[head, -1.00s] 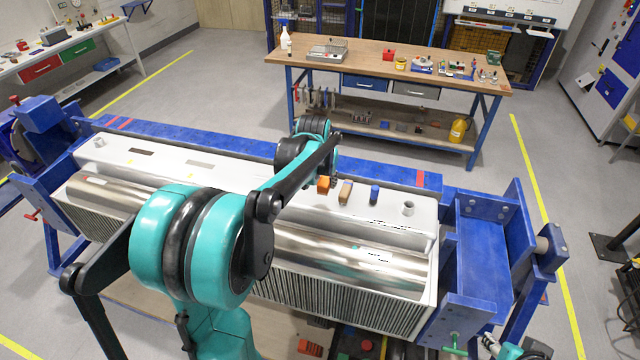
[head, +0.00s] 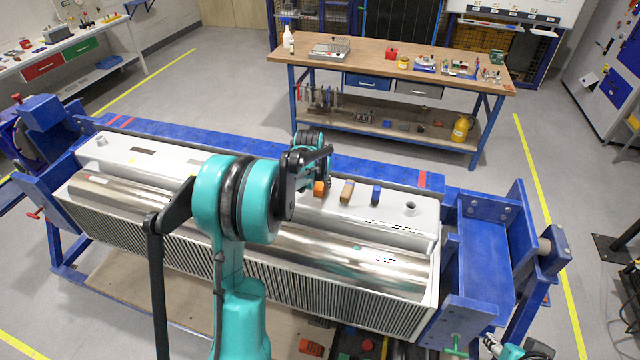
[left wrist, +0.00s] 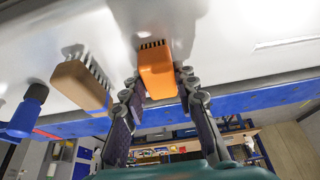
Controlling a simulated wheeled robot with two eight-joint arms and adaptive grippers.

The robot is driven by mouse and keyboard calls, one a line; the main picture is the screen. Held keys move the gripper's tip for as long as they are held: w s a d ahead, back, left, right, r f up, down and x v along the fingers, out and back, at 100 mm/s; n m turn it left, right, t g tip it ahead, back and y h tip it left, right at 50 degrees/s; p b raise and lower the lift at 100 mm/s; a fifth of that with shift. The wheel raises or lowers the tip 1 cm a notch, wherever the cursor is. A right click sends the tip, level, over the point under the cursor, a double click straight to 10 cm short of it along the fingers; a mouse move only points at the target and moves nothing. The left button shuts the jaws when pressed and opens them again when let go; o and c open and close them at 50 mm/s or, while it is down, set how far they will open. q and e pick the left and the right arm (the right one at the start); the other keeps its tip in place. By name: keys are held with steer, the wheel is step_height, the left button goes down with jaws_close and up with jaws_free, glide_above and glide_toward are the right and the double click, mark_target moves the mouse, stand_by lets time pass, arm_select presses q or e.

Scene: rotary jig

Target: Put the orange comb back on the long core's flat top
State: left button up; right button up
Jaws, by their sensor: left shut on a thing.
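The orange comb (head: 319,188) is at the long core's flat top (head: 260,179), left of a brown brush (head: 347,192) and a blue-handled tool (head: 376,195). My left gripper (head: 320,178) is at the comb, partly hidden by its own arm. In the left wrist view the comb (left wrist: 157,70) sits between the two fingers (left wrist: 158,90), which are shut on it. Its dark teeth point towards the pale top. I cannot tell whether they touch it. Part of my right arm shows at the lower right edge; its gripper (head: 490,344) is too small to read.
The long core lies in a blue rotary jig (head: 485,245) with end plates at both sides. A short pale stub (head: 409,208) stands right of the tools. A wooden workbench (head: 440,82) with small items stands behind. Bare top lies left of the comb.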

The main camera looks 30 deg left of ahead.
arm_select(q)
steer(key=shift+f, duration=0.15)
steer(key=o, duration=1)
steer(key=shift+r, duration=0.2)
steer(key=v, duration=1.1)
steer(key=s+d+r+m+t, duration=0.1)
steer(key=s+d+r, duration=0.3)
steer(key=s+d, duration=0.85)
steer(key=shift+m+t+h, duration=0.5)
steer(key=shift+m+t, duration=0.4)
steer(key=s+d+f, duration=0.1)
steer(key=s+d, duration=0.1)
steer(key=s, duration=0.2)
steer(key=s+d+f, duration=0.2)
steer(key=s+d, duration=0.1)
steer(key=s, duration=0.1)
steer(key=s+d+f, duration=0.1)
steer(key=s+d, duration=0.2)
steer(key=s, duration=0.1)
steer(key=shift+f, duration=0.3)
